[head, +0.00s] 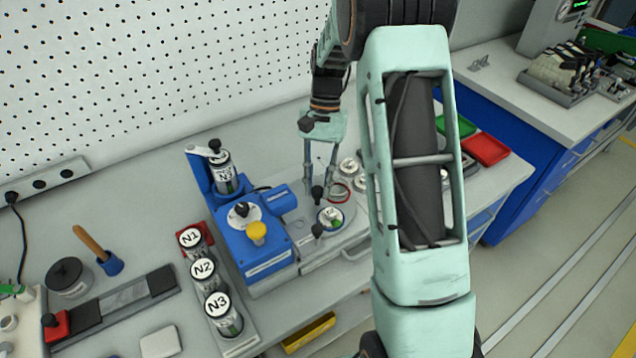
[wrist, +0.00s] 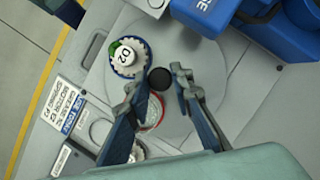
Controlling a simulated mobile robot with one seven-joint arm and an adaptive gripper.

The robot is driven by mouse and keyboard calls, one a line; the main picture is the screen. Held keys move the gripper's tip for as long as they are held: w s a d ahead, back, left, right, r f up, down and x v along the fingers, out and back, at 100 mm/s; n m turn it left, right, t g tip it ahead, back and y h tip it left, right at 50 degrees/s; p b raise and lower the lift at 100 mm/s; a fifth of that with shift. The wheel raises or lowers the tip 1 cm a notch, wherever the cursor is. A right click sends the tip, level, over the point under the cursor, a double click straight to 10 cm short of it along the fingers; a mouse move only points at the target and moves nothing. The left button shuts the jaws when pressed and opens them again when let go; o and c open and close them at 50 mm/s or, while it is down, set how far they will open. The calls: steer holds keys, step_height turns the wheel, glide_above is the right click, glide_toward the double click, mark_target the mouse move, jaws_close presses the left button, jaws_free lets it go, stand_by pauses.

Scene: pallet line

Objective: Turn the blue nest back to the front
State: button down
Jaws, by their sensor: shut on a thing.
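A round grey turntable (wrist: 200,112) lies flat beside the blue machine; a black knob (wrist: 160,77) stands on it. My gripper (wrist: 161,85) points down with its fingers on either side of the knob, shut on it; in the head view my gripper (head: 319,186) is over the turntable. The blue nest (wrist: 116,70) is a blue ring at the turntable's edge, holding a round white-topped part (wrist: 125,55) with green on its side. In the head view the part (head: 330,217) sits on the near side. A red-ringed nest (wrist: 156,115) is partly hidden behind a finger.
The blue machine (head: 268,262) with a yellow knob (head: 257,231) stands left of the turntable. Canisters N1, N2 and N3 (head: 222,308) stand in a row further left. White round parts (head: 349,167) stand behind the turntable. Green and red trays (head: 485,149) lie at the right.

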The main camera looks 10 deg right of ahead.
steer(key=c, duration=1.7)
jaws_free()
steer(key=v, duration=1.2)
steer(key=shift+s+r, duration=0.1)
